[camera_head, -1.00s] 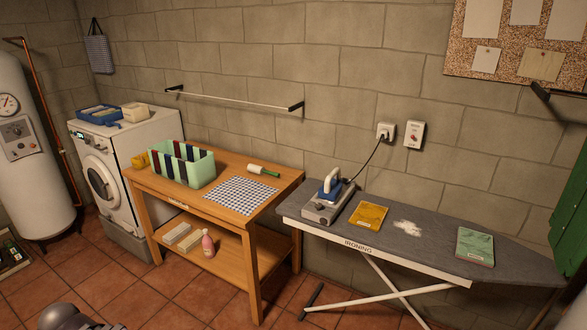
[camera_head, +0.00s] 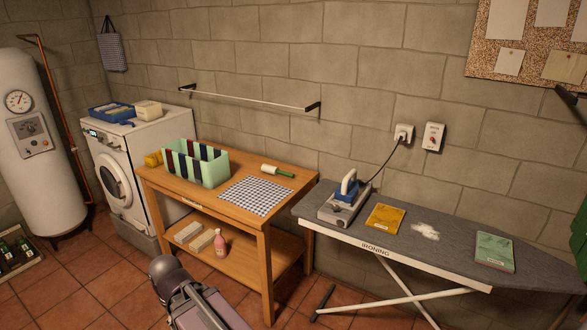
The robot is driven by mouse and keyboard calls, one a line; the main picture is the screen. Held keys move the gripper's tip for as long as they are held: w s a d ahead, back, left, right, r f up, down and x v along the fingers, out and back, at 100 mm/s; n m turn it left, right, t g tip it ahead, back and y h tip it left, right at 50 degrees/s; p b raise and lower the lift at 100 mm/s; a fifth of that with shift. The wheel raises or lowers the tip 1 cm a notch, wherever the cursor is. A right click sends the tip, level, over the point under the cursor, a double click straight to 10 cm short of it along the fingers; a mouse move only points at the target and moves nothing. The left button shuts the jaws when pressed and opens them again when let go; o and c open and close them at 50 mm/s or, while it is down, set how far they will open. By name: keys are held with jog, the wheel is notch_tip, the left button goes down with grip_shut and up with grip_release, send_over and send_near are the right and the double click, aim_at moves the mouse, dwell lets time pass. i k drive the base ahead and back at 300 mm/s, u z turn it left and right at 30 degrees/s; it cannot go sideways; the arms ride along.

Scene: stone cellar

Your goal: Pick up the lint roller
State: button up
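The lint roller (camera_head: 277,171) lies on the wooden table (camera_head: 222,208), near its back right edge. It has a white roll at the left and a green handle pointing right. A blue and white checked cloth (camera_head: 255,196) lies flat just in front of it, and the two look close together. Part of my own arm shows at the bottom of the view, in front of the table. My gripper is not in view.
A pale green divided box (camera_head: 208,174) stands on the table's left part. The ironing board (camera_head: 460,257) at the right carries an iron (camera_head: 346,193), a yellow packet (camera_head: 385,218) and a green booklet (camera_head: 494,251). A rail (camera_head: 245,98) is fixed to the wall above the table.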

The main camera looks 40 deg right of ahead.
aim_at(266, 168)
jog(key=z, duration=1.2)
jog(key=k, duration=1.05)
jog(key=u, duration=0.05)
jog(key=i, duration=0.95)
jog(key=z, duration=0.05)
